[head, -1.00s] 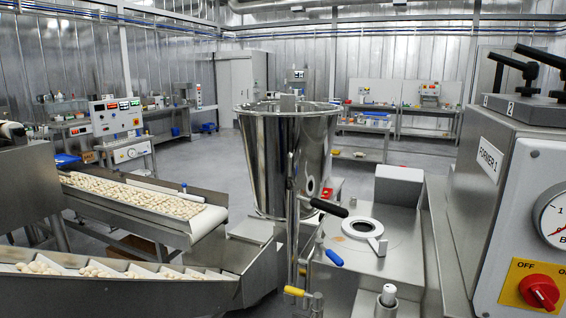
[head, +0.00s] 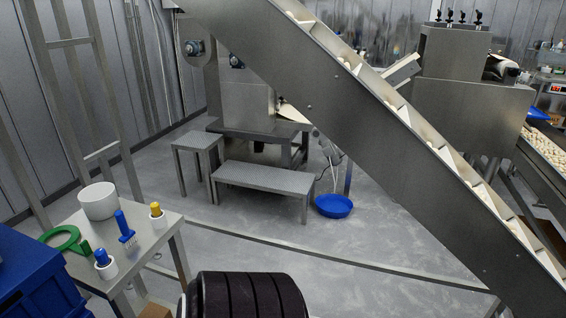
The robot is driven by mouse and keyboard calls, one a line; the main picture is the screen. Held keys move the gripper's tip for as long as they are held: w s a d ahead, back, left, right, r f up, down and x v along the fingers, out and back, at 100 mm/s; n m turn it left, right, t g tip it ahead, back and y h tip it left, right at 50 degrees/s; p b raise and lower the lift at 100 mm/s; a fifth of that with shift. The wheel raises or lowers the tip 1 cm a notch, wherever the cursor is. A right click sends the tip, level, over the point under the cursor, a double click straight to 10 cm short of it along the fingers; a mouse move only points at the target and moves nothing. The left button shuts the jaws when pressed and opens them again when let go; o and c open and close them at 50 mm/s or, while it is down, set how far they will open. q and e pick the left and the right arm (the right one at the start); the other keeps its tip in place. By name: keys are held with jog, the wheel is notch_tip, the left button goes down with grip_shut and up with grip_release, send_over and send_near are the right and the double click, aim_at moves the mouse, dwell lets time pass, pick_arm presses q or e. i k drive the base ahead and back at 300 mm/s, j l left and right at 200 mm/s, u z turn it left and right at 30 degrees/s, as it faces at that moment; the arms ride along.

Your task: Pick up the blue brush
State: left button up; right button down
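The blue brush (head: 125,226) is on the small metal table (head: 158,236) at the lower left of the head view. Its blue handle points up and pale bristles show at its lower end. Neither of my grippers is in view, so I cannot see how they stand relative to the brush.
Around the brush are a white tub (head: 98,200), a green ring-shaped thing (head: 62,239), a blue-topped white container (head: 105,264) and a yellow-topped one (head: 156,211). A blue crate (head: 35,275) stands left. A sloped conveyor (head: 370,130) crosses the right. Open floor lies mid-view.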

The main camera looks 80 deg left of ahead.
aim_at(129, 238)
jog(key=u, duration=3.6)
jog(key=z, duration=3.8)
jog(key=u, duration=3.7)
